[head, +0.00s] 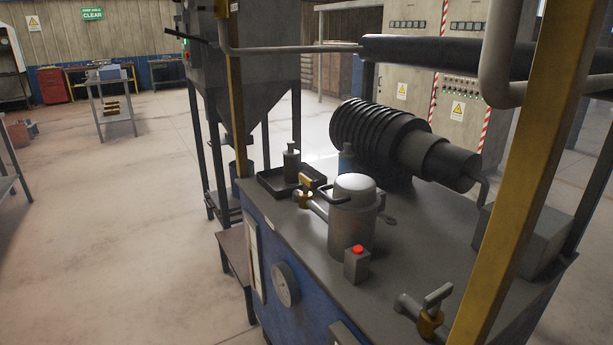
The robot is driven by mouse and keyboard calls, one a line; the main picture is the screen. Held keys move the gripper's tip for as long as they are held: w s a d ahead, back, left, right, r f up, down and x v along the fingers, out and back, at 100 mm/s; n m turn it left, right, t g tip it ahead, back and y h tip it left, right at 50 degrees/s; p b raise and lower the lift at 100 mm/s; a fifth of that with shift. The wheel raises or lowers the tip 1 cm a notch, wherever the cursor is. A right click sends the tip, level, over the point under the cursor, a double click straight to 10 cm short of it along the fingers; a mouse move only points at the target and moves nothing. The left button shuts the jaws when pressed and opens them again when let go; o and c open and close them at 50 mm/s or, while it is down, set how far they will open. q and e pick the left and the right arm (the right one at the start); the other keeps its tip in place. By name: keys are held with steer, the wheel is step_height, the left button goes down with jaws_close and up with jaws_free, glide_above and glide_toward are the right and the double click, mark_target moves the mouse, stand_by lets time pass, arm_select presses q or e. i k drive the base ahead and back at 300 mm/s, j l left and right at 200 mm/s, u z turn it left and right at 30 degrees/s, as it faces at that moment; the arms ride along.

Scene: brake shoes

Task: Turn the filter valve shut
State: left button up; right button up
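A grey canister (342,230) with a pale domed lid, possibly the filter, stands upright on top of a blue machine cabinet (312,298). A small brass valve (303,199) sits on a pipe stub at the canister's left. A second brass valve (430,323) with a grey lever (438,295) sits on a pipe at the front right of the cabinet top; its lever is tilted up to the right. No label shows which is the filter valve, and I cannot tell whether either is open or shut. Neither of my grippers is in view.
A grey box with a red button (358,249) stands before the canister. A black tray (270,182) with a bottle (291,162) lies behind it. A ribbed black motor (385,140) is at the back. Yellow posts (538,160) frame the cabinet.

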mark_target(308, 183)
steer(key=j+z, duration=0.15)
steer(key=z, duration=0.3)
steer(key=j+z, duration=0.15)
steer(key=z, duration=0.3)
steer(key=j+z, duration=0.2)
steer(key=z, duration=0.25)
steer(key=j+z, duration=0.25)
steer(key=j, duration=0.15)
steer(key=k+j+z, duration=0.1)
steer(key=j+z, duration=0.15)
steer(key=j, duration=0.1)
